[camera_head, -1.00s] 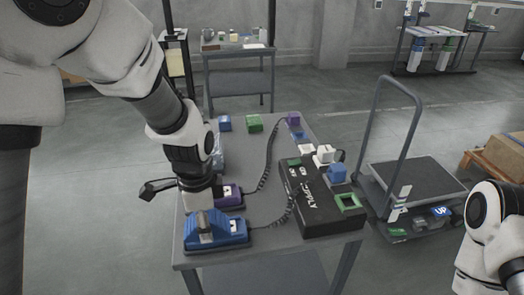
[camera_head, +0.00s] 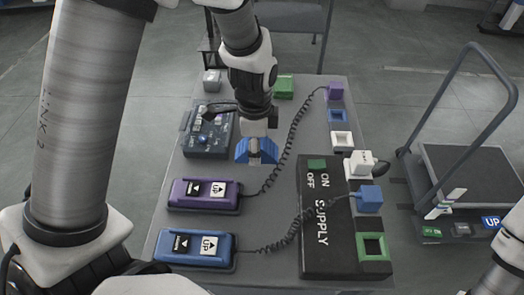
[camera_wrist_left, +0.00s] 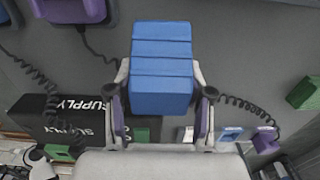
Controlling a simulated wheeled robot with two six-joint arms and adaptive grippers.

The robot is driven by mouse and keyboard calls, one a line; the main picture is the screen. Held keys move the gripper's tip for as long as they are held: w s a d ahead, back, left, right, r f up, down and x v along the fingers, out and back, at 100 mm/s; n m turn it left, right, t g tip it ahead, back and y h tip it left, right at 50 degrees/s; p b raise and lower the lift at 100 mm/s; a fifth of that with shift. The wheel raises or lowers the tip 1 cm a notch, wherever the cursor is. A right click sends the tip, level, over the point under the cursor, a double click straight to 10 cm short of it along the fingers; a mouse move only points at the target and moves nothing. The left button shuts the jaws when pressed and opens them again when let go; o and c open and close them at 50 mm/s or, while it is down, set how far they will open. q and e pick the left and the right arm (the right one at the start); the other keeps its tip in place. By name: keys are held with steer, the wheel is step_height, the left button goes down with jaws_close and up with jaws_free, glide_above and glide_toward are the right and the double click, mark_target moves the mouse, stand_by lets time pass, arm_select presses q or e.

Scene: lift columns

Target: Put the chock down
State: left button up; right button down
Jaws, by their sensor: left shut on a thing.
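The chock is a blue wedge-shaped block (camera_head: 250,152) in the head view. My left gripper (camera_head: 262,150) is shut on it, above the middle of the grey table (camera_head: 240,272). In the left wrist view the ridged blue chock (camera_wrist_left: 162,68) sits between the two fingers of my left gripper (camera_wrist_left: 160,105). I cannot tell exactly how high it is over the table top. My right gripper is not in view; only part of my right arm shows at the right edge.
A purple pendant (camera_head: 203,204) and a blue pendant (camera_head: 165,249) lie at the near left. A dark control box (camera_head: 207,150) lies left of the chock. A green block (camera_head: 284,80) and a grey block (camera_head: 211,86) stand farther back. The black supply box (camera_head: 318,255) and coiled cables occupy the right.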

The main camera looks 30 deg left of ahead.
arm_select(q)
steer(key=shift+w+f, duration=0.15)
steer(key=shift+f, duration=1.1)
steer(key=shift+w+f, duration=0.1)
steer(key=shift+f, duration=1.1)
steer(key=o, duration=1.4)
